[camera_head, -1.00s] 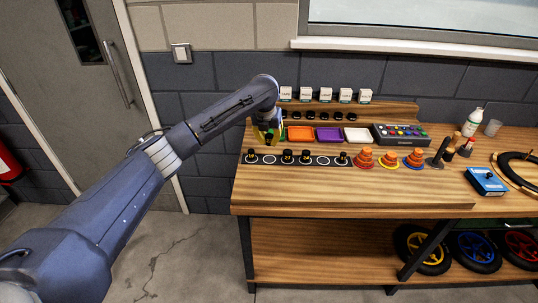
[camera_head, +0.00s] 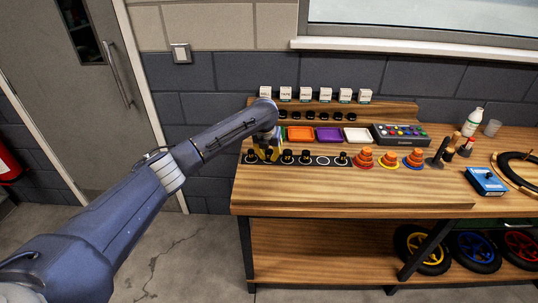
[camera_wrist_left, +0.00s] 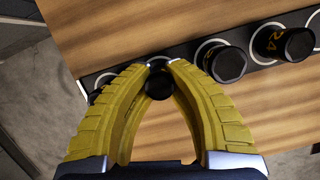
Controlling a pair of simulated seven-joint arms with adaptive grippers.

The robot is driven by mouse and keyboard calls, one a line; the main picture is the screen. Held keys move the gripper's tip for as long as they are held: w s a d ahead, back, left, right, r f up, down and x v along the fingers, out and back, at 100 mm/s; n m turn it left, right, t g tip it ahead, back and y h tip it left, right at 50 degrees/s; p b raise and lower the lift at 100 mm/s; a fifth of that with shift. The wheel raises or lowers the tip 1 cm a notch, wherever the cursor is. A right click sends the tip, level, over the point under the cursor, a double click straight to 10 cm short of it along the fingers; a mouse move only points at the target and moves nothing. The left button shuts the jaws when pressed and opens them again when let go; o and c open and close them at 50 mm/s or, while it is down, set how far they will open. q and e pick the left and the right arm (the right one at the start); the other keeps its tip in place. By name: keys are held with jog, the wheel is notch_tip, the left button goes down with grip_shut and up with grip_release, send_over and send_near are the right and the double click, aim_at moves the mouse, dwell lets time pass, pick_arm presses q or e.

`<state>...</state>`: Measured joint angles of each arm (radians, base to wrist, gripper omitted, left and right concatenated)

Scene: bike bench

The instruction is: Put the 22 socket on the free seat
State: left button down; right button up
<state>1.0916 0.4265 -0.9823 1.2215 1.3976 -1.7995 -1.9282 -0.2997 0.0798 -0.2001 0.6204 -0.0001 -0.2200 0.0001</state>
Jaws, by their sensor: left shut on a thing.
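My left gripper (camera_head: 268,156) is at the second seat from the left in the socket row on the bench. In the left wrist view its yellow fingers (camera_wrist_left: 158,80) are shut on a small black socket (camera_wrist_left: 158,86). No number can be read on it. A white seat ring (camera_wrist_left: 160,61) shows just behind the held socket. I cannot tell whether the socket touches the seat. Another empty seat (camera_head: 323,161) lies farther right, between two sockets. My right gripper is not in view.
Black sockets flank the gripper: one at the left end (camera_head: 250,155), one just right (camera_head: 287,156), then one marked 24 (camera_wrist_left: 285,43) and one at the right end (camera_head: 342,158). Orange (camera_head: 300,133), purple (camera_head: 328,134) and white (camera_head: 357,134) trays stand behind. The front bench top is clear.

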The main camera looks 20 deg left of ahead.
pick_arm(q)
jog(key=c, duration=1.4)
grip_release()
jog(key=shift+f, duration=0.1)
jog(key=shift+o, duration=0.2)
jog(key=v, duration=1.2)
